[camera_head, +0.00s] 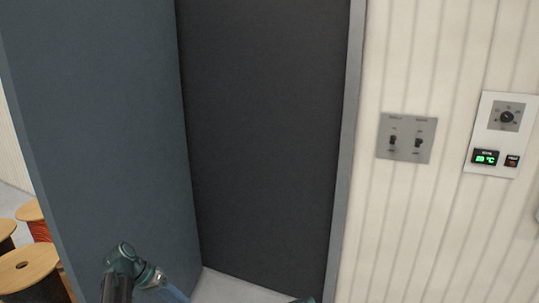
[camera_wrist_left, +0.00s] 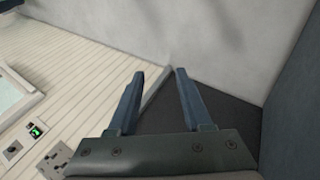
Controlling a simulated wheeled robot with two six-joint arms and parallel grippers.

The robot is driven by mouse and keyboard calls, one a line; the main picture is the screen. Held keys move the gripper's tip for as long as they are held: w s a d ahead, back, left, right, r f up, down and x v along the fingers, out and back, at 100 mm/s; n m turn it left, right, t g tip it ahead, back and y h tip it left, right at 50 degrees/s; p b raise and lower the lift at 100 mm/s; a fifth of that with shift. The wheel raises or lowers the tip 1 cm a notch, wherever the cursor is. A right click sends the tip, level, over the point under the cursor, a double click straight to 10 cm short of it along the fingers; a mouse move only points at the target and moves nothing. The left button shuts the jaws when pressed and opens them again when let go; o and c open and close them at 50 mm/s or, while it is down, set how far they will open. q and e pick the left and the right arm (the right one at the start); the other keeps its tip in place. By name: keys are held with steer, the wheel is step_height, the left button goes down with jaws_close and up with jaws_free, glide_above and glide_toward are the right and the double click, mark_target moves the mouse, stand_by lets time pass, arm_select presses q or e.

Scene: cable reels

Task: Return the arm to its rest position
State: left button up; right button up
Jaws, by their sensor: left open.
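My left arm (camera_head: 126,262) comes in at the bottom left of the head view, in front of the blue-grey door panel. Its gripper is not clearly seen there. In the left wrist view my left gripper (camera_wrist_left: 160,73) shows its two blue fingers spread apart with nothing between them. The fingers point toward a pale grey surface and a dark recess. My right gripper is not in view.
A blue-grey door panel (camera_head: 100,120) stands open beside a dark doorway (camera_head: 265,130). A switch plate (camera_head: 406,138) and a thermostat panel (camera_head: 500,135) are on the ribbed wall to the right. Cable reels (camera_head: 27,270) stand at the lower left.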

arm_select(q)
steer(key=s+d+y+p, duration=0.1)
steer(key=s+d+y, duration=0.1)
steer(key=s+d, duration=0.3)
steer(key=s+d+m+g+y+p, duration=0.1)
steer(key=s+d+y, duration=0.2)
steer(key=d, duration=0.9)
steer(key=s+d+m+g+y+p, duration=0.1)
steer(key=s+d+y, duration=0.1)
steer(key=s+d, duration=0.7)
steer(key=shift+d+f+y, duration=0.15)
steer(key=shift+d+y, duration=0.1)
steer(key=shift+y, duration=0.15)
